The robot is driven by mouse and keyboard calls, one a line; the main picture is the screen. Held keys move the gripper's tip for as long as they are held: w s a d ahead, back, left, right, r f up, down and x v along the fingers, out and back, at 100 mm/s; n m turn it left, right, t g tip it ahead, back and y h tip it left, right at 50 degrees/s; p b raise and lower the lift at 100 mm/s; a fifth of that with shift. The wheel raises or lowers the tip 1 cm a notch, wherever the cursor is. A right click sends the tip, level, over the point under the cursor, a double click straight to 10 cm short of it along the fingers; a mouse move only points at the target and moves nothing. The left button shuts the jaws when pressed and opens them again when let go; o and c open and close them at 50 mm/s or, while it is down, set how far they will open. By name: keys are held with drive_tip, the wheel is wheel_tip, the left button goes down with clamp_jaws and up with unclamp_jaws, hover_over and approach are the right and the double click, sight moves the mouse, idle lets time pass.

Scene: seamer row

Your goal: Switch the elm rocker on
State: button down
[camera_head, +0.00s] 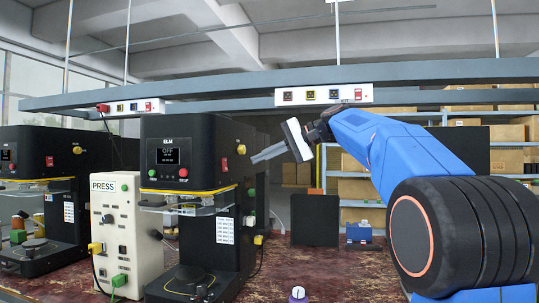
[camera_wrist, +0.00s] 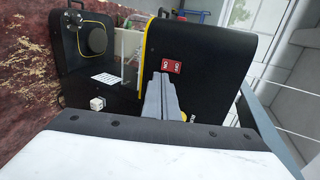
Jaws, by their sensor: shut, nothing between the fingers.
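The elm machine (camera_head: 200,150) is a black unit labelled ELM, with a display (camera_head: 168,156) reading OFF. A red rocker (camera_wrist: 172,67) with white ON/OFF lettering sits on its black side panel in the wrist view.
A white PRESS box (camera_head: 122,225) and another black machine (camera_head: 38,190) stand to the left. An overhead rail carries a socket strip (camera_head: 324,95). A dark panel (camera_head: 315,220) and a blue box (camera_head: 359,232) are behind. Shelves with cartons stand at the back right.

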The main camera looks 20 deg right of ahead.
sight(226, 164)
drive_tip(key=x, duration=0.5)
drive_tip(key=r+x, duration=0.1)
drive_tip(key=x, duration=0.2)
drive_tip(key=shift+w+a, duration=0.25)
drive_tip(key=shift+a, duration=0.1)
drive_tip(key=shift+w+a+f, duration=0.1)
drive_tip(key=shift+a+r, duration=0.1)
drive_tip(key=shift+r, duration=0.75)
